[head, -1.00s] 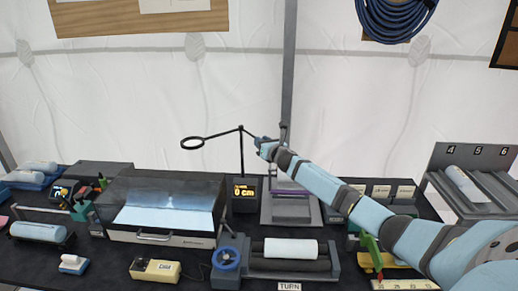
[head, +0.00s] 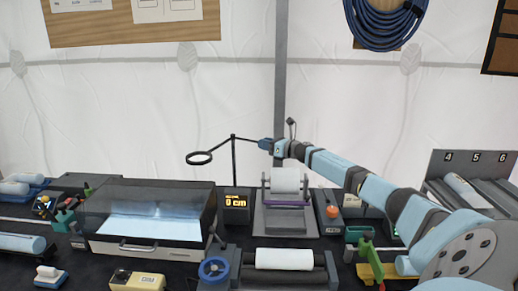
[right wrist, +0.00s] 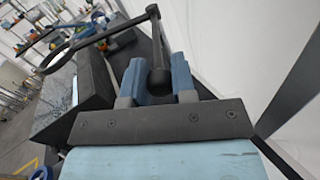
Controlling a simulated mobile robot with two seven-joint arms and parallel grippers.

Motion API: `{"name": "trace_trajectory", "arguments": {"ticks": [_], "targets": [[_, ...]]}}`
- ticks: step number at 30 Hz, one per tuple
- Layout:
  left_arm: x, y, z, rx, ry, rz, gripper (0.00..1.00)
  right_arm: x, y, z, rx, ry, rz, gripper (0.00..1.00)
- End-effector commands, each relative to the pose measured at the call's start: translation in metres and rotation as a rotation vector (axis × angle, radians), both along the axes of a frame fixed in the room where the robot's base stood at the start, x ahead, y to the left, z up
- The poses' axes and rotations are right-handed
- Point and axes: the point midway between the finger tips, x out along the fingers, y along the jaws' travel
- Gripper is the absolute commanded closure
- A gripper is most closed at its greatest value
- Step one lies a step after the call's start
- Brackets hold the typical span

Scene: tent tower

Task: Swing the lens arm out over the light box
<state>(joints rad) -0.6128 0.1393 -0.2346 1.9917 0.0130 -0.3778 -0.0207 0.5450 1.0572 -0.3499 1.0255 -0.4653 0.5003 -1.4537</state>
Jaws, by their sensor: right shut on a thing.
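The lens arm (head: 220,144) is a thin black bar on a dark upright post, with a round black lens ring (head: 199,158) at its left end. In the head view the ring shows above the back right part of the light box (head: 150,213), a dark-framed case with a glowing white panel. My right gripper (head: 267,144) is shut on the dark grip at the bar's right end. In the right wrist view its blue fingers (right wrist: 160,78) are on both sides of this grip, and the ring (right wrist: 70,52) shows beyond. My left gripper is not in view.
A small "0 cm" display (head: 236,202) stands by the post. A roller unit with a blue handwheel (head: 214,269) stands in front. A numbered rack (head: 470,180) is at right.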

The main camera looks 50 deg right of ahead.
Motion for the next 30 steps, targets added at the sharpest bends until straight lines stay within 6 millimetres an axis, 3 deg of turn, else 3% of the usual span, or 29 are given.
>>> {"name": "trace_trajectory", "arguments": {"ticks": [9, 10, 12, 13, 23, 30], "targets": [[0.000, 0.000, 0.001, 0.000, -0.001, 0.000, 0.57, 0.000, 0.000, 0.001, 0.001, -0.001, 0.000, 1.00], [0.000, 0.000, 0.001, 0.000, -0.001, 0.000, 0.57, 0.000, 0.000, 0.001, 0.001, -0.001, 0.000, 0.68], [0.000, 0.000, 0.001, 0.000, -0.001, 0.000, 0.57, 0.000, 0.000, 0.001, 0.001, -0.001, 0.000, 0.52], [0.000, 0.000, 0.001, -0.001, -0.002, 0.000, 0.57, 0.000, 0.000, 0.001, 0.001, -0.001, 0.000, 0.50], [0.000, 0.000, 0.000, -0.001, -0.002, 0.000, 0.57, -0.002, -0.001, 0.000, 0.000, 0.000, 0.000, 0.50], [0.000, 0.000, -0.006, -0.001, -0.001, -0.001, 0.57, -0.025, -0.005, -0.003, -0.003, 0.003, 0.000, 0.50]]}}
